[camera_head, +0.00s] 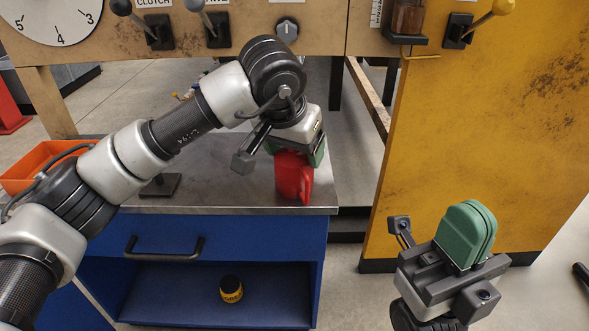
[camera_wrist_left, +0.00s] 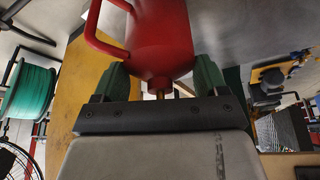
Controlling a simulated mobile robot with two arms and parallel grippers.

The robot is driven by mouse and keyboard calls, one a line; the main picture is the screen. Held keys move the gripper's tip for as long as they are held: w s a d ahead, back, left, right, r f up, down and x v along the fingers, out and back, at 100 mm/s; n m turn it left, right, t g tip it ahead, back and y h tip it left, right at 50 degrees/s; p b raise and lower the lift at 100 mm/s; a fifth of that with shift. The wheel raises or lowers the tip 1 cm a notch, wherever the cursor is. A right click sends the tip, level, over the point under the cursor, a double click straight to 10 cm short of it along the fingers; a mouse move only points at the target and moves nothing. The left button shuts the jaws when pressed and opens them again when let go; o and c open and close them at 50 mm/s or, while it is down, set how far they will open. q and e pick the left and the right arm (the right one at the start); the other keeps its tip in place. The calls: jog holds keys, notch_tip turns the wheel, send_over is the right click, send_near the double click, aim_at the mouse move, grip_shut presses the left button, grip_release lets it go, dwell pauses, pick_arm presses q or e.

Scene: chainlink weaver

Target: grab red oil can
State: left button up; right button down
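The red oil can (camera_head: 292,178) is upright at the right end of the grey metal worktop. My left gripper (camera_head: 296,150) is above it, pointing down, with a green finger on each side of the can's upper part. In the left wrist view the red oil can (camera_wrist_left: 160,38) fills the space between the green fingers (camera_wrist_left: 160,75), with no clear gap at either side. Its brass-coloured neck points toward the palm. Whether its base rests on the worktop is hard to tell. My right gripper (camera_head: 467,235) is empty, its green fingers together, at the lower right.
An orange bin (camera_head: 40,163) stands at the worktop's left end. A yellow and black round object (camera_head: 231,289) sits on the blue cabinet's open shelf. A panel with levers and a dial (camera_head: 60,20) spans the top. A yellow panel (camera_head: 480,130) stands on the right.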

pick_arm(q)
jog(key=c, duration=0.5)
jog(key=shift+r, duration=0.1)
